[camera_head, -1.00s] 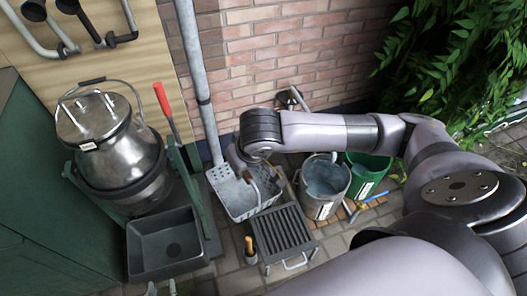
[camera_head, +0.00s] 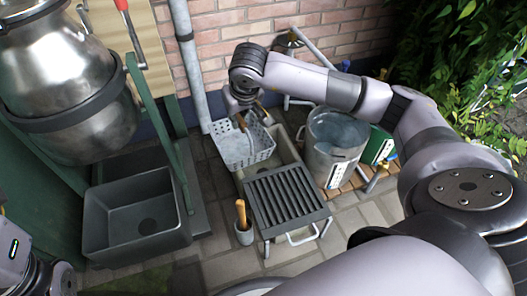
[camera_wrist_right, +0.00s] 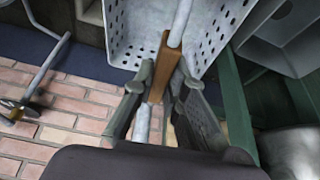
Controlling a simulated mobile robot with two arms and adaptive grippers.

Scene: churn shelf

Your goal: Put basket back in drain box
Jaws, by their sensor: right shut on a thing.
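The basket (camera_head: 235,153) is pale grey with small holes in its walls and a bail handle with a brown wooden grip. In the head view it is at the left of a pale trough (camera_head: 290,150), perhaps the drain box, and overlaps its edge. I cannot tell whether they touch. My right gripper (camera_head: 243,112) is above the basket. In the right wrist view it (camera_wrist_right: 157,88) is shut around the wooden grip (camera_wrist_right: 162,65), with the basket (camera_wrist_right: 145,25) beyond. No left gripper fingers show.
A slatted metal rack (camera_head: 285,197) stands in front of the trough. A metal bucket (camera_head: 335,145) and green bucket (camera_head: 379,147) stand right. A dark basin (camera_head: 140,215) and steel churn (camera_head: 65,80) are left. A brick wall and pipe are behind.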

